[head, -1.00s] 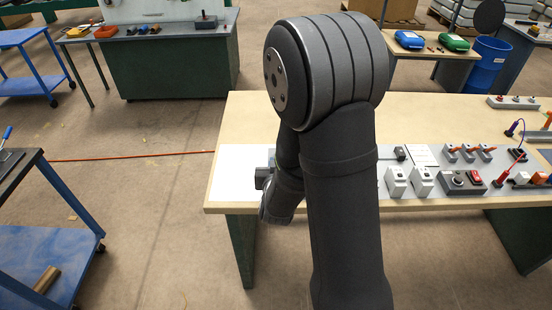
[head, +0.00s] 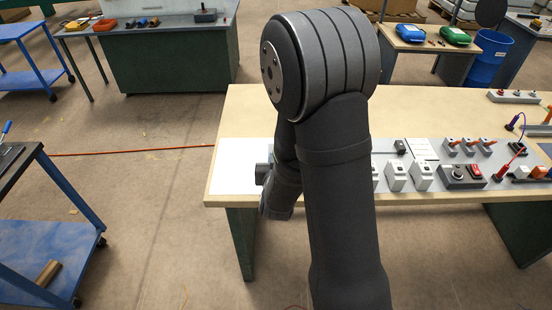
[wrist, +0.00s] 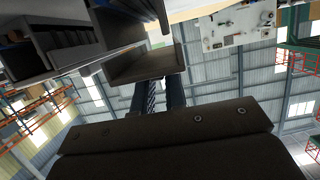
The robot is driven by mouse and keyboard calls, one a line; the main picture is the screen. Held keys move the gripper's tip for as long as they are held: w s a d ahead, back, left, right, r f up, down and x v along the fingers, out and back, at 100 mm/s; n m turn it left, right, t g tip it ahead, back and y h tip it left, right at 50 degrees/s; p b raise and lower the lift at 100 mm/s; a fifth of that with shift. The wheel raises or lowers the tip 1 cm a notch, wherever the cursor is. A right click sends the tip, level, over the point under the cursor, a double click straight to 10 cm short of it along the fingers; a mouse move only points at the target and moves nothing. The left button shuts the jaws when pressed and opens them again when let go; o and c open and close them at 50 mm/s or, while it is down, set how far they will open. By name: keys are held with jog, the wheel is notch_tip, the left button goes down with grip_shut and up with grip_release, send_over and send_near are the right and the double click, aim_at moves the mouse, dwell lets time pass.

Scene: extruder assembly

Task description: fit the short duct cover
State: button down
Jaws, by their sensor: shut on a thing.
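In the wrist view my gripper (wrist: 158,96) is shut on a short grey channel-shaped piece, which looks like the short duct cover (wrist: 146,66). Its open end faces the camera. A slotted grey duct (wrist: 65,57) is close by at the upper left, and more slotted grey duct shows at the top centre. The cover is beside these parts; whether it touches them cannot be told.
The wooden workbench (head: 420,108) carries a row of grey devices (head: 396,177), switches and plugs on its right. A white area (head: 238,165) at its left end looks clear. A blue cart (head: 50,230) stands at the left, with open floor between.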

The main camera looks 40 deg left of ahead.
jog(key=shift+f, duration=0.8)
jog(key=c, duration=1.4)
grip_release()
jog(key=shift+o, duration=0.2)
jog(key=v, duration=1.7)
jog(key=shift+r, duration=0.15)
jog(key=x, duration=1.7)
jog(key=shift+s, duration=0.1)
